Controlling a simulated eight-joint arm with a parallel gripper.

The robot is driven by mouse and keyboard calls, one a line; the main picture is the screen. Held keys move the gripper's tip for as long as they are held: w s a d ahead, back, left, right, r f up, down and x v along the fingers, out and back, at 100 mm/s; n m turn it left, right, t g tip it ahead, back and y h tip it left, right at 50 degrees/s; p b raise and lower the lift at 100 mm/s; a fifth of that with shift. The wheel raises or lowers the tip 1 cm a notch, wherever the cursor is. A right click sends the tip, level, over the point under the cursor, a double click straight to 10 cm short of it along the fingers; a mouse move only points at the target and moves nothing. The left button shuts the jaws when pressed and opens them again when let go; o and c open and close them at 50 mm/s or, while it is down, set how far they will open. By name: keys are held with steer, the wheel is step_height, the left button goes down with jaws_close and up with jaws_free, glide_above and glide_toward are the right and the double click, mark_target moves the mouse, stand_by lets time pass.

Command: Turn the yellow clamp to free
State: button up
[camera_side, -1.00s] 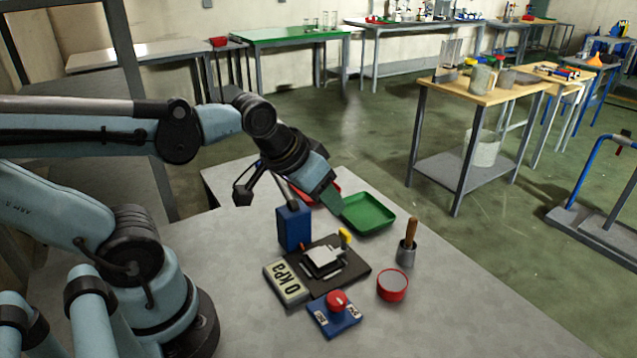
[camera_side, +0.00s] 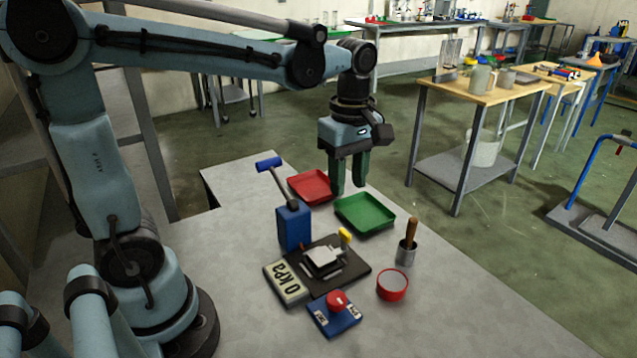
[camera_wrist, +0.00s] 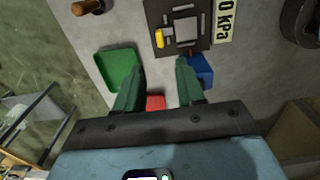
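The yellow clamp (camera_side: 345,234) is a small piece standing at the far edge of a dark plate (camera_side: 357,276) that carries a grey-and-white block (camera_side: 323,260). In the wrist view the clamp (camera_wrist: 159,39) lies beyond my fingertips, beside the block, standing roughly upright in the picture. Whether it is locked or free I cannot tell. My gripper (camera_side: 350,190) points down above the trays, behind and well above the clamp. Its two green fingers are apart with nothing between them in grip, as the wrist view (camera_wrist: 160,76) also shows.
A blue box (camera_side: 293,228) with a raised lever stands left of the plate. A "0 kPa" display (camera_side: 287,284), a red knob (camera_side: 336,299) on a blue base, a red-rimmed dish (camera_side: 392,286) and a handled tool in a cup (camera_side: 405,254) surround it. Green (camera_side: 366,213) and red (camera_side: 308,187) trays lie behind.

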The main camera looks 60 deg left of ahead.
mark_target(345, 232)
step_height(345, 232, down, 11)
steer(key=shift+f, duration=0.1)
stand_by(0.5)
jaws_close()
